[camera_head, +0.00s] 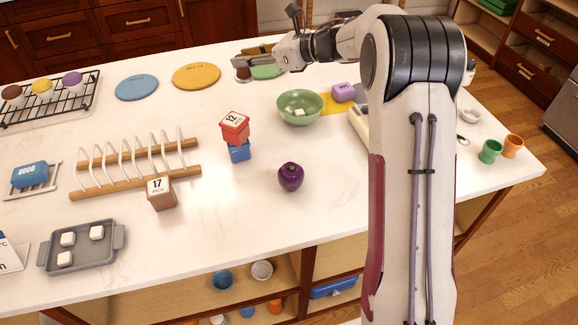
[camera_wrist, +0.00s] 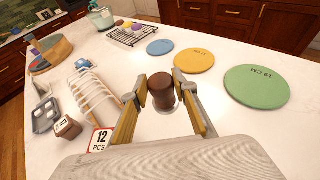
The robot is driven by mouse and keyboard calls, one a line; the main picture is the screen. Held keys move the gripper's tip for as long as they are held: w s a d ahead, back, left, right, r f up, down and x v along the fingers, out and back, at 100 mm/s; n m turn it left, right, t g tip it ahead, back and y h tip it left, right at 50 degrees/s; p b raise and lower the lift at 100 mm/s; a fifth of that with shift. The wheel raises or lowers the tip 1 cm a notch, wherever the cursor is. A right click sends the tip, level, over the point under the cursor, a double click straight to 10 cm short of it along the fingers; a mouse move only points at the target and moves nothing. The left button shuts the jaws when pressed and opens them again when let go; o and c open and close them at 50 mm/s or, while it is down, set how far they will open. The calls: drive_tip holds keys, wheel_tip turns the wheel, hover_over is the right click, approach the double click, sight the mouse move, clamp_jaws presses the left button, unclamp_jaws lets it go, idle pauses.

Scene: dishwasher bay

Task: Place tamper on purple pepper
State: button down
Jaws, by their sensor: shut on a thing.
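The purple pepper (camera_head: 291,177) stands on the white counter, in front of the green bowl, in the head view. I do not make it out in the wrist view. My gripper (camera_head: 242,63) is over the far side of the counter, well behind the pepper. In the wrist view my gripper (camera_wrist: 160,82) has its yellow fingers shut on the tamper (camera_wrist: 162,92), which has a dark brown handle. In the head view only a small dark part of the tamper (camera_head: 243,75) shows beneath the fingers. Its lower end is mostly hidden.
A red box (camera_head: 235,127) on a blue box (camera_head: 239,151) stands left of the pepper. The green bowl (camera_head: 300,107) holds white cubes. A wooden dish rack (camera_head: 135,175) and brown box (camera_head: 160,193) are further left. The counter around the pepper is clear.

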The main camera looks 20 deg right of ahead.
drive_tip(key=f+v, duration=0.1)
drive_tip(key=v, duration=0.7)
drive_tip(key=n+g+y, duration=0.2)
drive_tip(key=n+g, duration=0.2)
hover_over(298, 172)
drive_tip(key=shift+r, duration=0.25)
wheel_tip(298, 172, down, 6)
drive_tip(key=shift+f, duration=0.15)
drive_tip(key=shift+f, duration=1.85)
